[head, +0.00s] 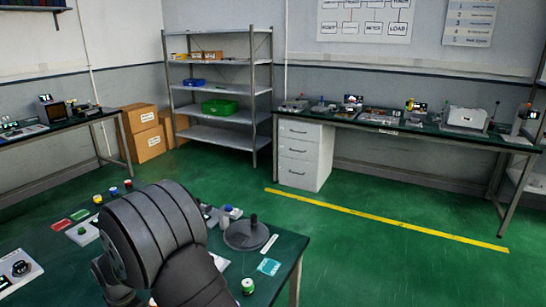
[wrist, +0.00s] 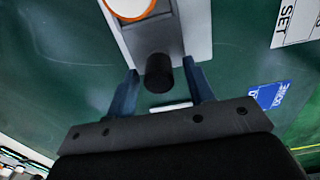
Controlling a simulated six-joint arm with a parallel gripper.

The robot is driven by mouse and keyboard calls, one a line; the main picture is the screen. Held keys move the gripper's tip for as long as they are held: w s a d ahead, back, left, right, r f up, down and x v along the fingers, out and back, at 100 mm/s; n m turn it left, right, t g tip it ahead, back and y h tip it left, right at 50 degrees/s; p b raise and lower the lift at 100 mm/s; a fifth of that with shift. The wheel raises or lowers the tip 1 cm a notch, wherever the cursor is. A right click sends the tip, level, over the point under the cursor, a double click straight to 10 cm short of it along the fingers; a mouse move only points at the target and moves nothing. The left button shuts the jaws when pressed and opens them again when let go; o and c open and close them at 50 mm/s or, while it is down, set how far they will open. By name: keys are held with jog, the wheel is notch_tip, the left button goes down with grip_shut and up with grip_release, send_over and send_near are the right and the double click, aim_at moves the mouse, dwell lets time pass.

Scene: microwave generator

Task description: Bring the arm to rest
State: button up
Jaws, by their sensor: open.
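My gripper (wrist: 162,84) shows in the wrist view, its two dark blue fingers spread apart. A black cylindrical knob (wrist: 158,74) appears between the fingertips, on a grey plate (wrist: 152,38) with an orange-rimmed white round part (wrist: 129,5) at the top edge. Nothing is clasped; I cannot tell whether the fingers touch the knob. In the head view my dark arm covers the middle of the near green table (head: 285,250), and the gripper is hidden there.
On the near table are a dark round base (head: 246,236), small coloured caps (head: 113,191), a red card (head: 62,225), a cyan card (head: 269,266) and a green-topped jar (head: 248,286). A metal shelf (head: 215,100) and a bench (head: 420,134) stand behind. Green floor between is clear.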

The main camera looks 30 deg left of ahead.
jog(key=shift+w+r, duration=0.1)
jog(key=shift+w, duration=0.15)
